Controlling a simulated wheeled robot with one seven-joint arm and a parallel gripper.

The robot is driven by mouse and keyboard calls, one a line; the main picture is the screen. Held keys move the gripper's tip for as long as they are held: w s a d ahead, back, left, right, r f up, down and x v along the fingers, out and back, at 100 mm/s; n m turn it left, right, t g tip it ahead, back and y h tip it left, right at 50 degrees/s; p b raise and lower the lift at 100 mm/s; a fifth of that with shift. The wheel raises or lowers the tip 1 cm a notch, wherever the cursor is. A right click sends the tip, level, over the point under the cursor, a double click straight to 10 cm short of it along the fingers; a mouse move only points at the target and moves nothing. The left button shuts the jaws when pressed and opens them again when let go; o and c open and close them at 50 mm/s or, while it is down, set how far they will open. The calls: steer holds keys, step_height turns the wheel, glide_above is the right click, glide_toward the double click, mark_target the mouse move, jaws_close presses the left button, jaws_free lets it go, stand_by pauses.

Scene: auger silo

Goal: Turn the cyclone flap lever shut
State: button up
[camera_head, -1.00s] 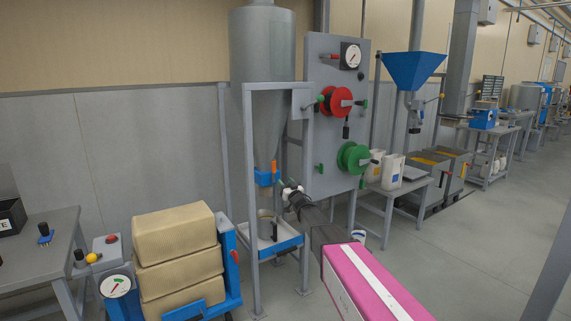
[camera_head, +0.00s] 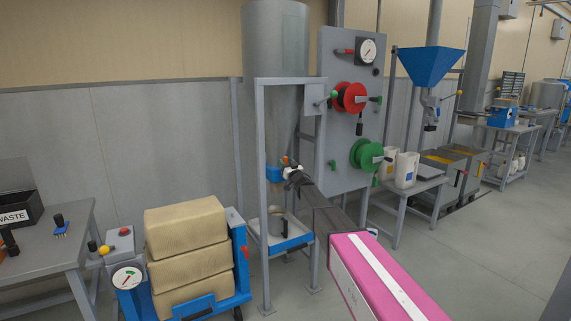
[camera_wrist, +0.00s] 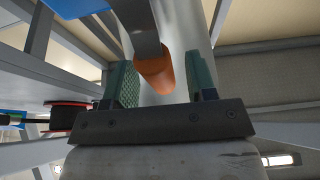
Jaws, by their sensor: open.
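The cyclone (camera_head: 275,45) is a tall grey cone in a grey frame, with a blue flap housing (camera_head: 273,174) at its lower end. The flap lever's orange grip (camera_head: 285,159) shows just above my gripper (camera_head: 288,173), which is close beside the housing. In the wrist view the lever's orange grip (camera_wrist: 155,72) on a grey bar (camera_wrist: 136,22) lies between the two green fingers of my gripper (camera_wrist: 160,78). The fingers stand apart, with visible gaps on both sides of the grip. Much of the housing is hidden behind my gripper in the head view.
A grey panel (camera_head: 338,130) with a red wheel (camera_head: 350,97) and a green wheel (camera_head: 365,154) stands right of the frame. A frame post (camera_head: 262,200) rises left of my gripper. A pail (camera_head: 276,215) sits below on the blue-edged shelf. Stacked sacks (camera_head: 188,250) stand left.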

steer(key=shift+w+a+r, duration=0.15)
steer(key=shift+w+a, duration=0.05)
steer(key=shift+w, duration=0.05)
steer(key=shift+c, duration=0.3)
jaws_close()
